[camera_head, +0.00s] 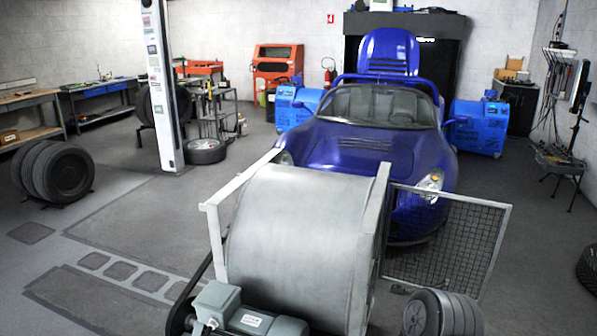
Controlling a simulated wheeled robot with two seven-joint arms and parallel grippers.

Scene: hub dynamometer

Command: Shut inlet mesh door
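The mesh door (478,243) is a dark wire mesh panel in a light metal frame. It stands upright to the right of a large grey drum-shaped fan housing (295,235). Its left edge meets the pale post (377,225) at the housing's right side, and the panel extends out to the right, so it stands open. Neither of my grippers is in view.
A blue car (370,145) is behind the door and housing. A green-grey motor (243,317) sits at the housing's near side. Open floor (545,245) lies to the right of the door.

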